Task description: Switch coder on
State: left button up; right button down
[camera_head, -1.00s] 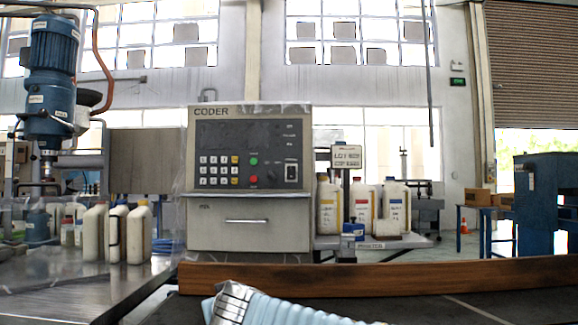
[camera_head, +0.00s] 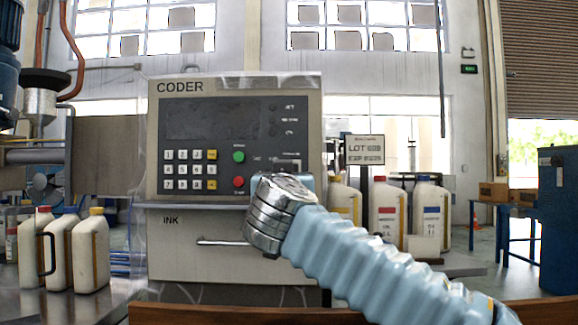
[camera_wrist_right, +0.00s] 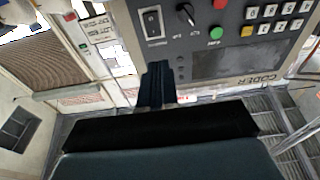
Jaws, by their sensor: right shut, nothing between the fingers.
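The coder (camera_head: 185,236) is a grey-beige box with a dark front panel, facing me in the head view. Its panel has a keypad, a green button (camera_head: 239,157) and a red button (camera_head: 238,182). In the right wrist view the rocker switch (camera_wrist_right: 152,22), black in a pale frame, shows beside a dark knob (camera_wrist_right: 186,15). My right gripper (camera_wrist_right: 158,68) is shut and empty, its tips appearing just below the switch in that picture; I cannot tell whether they touch the panel. In the head view my right wrist hides the fingers and part of the switch area. My left gripper is not in view.
White jugs (camera_head: 91,250) stand on the metal table at left. More jugs (camera_head: 386,215) and a LOT sign (camera_head: 363,149) stand right of the coder. The coder's drawer handle (camera_head: 222,241) sticks out below the panel. A wooden edge (camera_head: 230,314) runs along the front.

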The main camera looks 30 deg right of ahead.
jog(key=shift+d+r, duration=0.15)
jog(key=shift+r, duration=0.15)
jog(key=p+x, duration=0.6)
jog(key=x, duration=0.8)
jog(key=shift+d, duration=0.1)
jog(key=shift+s, duration=0.1)
